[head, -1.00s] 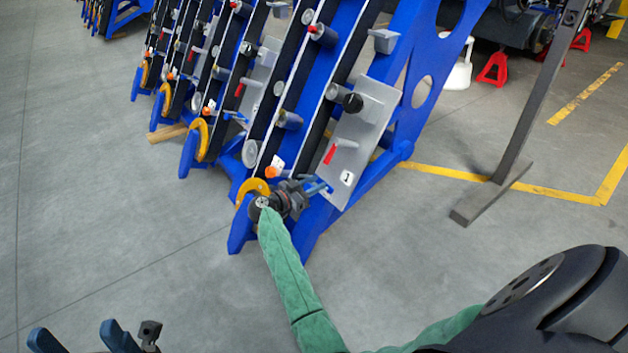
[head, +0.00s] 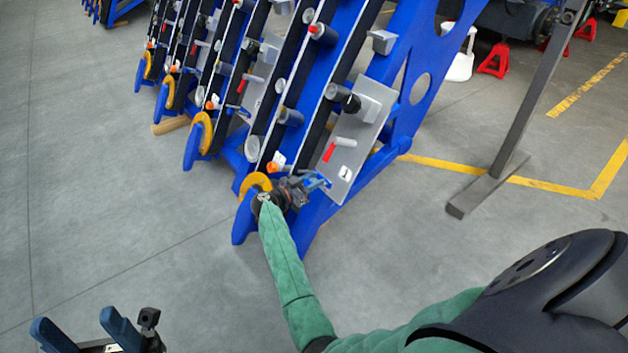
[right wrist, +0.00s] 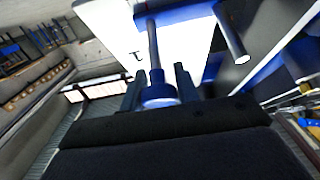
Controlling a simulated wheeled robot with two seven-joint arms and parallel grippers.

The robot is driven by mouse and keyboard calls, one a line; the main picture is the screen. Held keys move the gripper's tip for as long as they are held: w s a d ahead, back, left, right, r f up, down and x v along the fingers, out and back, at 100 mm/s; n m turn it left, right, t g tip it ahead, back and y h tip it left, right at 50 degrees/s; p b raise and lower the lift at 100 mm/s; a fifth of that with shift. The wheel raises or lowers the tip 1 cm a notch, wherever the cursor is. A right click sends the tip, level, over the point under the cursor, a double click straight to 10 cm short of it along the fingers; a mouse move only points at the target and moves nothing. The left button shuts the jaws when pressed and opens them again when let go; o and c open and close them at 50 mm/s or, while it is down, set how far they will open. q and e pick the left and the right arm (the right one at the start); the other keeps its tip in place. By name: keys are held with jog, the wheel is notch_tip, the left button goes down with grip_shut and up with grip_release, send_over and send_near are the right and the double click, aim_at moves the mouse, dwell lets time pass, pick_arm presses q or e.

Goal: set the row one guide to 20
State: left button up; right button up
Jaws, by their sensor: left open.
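The row one plate (head: 364,118) is a grey panel marked "1" on the rightmost blue frame. It carries a red pointer (head: 329,152) and a grey post (head: 345,142). My right gripper (head: 318,181) is at the plate's lower end, partly hidden by its own wrist. In the right wrist view its fingers (right wrist: 160,85) stand on both sides of a blue collar (right wrist: 160,93) on a rod running to the plate. I cannot tell whether they press on it. No scale value is readable. My left gripper (head: 82,328) is open and empty at the lower left, over the floor.
More blue rows with rollers and orange-yellow rings (head: 201,132) stand to the left. A dark slanted post (head: 520,120) with a floor foot and red stands (head: 494,60) are at the right. The floor at left is clear.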

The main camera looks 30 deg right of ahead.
jog(key=o, duration=0.3)
jog(key=shift+a, duration=0.1)
jog(key=shift+o, duration=0.3)
jog(key=shift+a, duration=0.1)
jog(key=shift+f, duration=0.1)
